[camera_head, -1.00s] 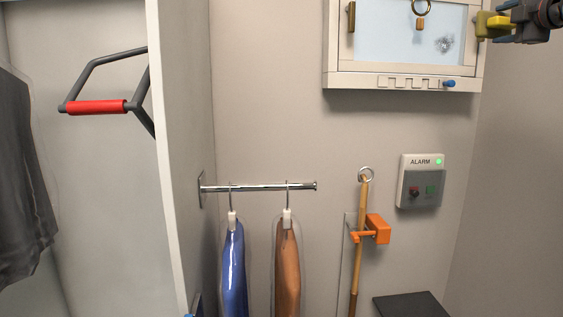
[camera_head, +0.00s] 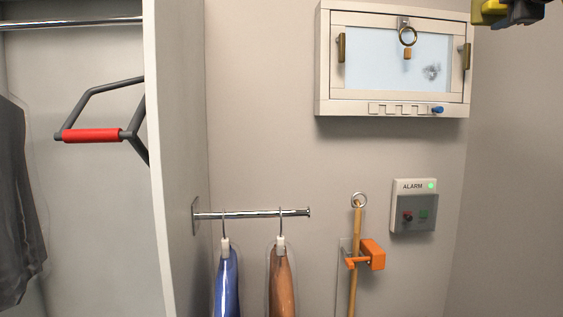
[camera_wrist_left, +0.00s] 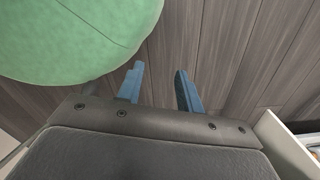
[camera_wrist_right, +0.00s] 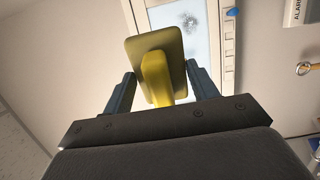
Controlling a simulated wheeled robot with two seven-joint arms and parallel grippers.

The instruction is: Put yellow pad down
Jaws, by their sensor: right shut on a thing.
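The yellow pad (camera_wrist_right: 170,43) is a squarish plate with a thick yellow grip behind it. In the right wrist view it sits between the fingers of my right gripper (camera_wrist_right: 160,70), which is shut on it and holds it in the air in front of the wall. In the head view the pad (camera_head: 489,14) shows only partly at the top right edge, with most of the gripper cut off. My left gripper (camera_wrist_left: 159,69) is open and empty in the left wrist view, above a wood-plank floor. It is outside the head view.
A framed whitish panel (camera_head: 385,65) with a smudge hangs on the wall. An alarm box (camera_head: 414,206), an orange holder (camera_head: 371,254) with a pole, and a rail (camera_head: 255,214) with hanging garments are below. A green rounded object (camera_wrist_left: 80,35) is near my left gripper.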

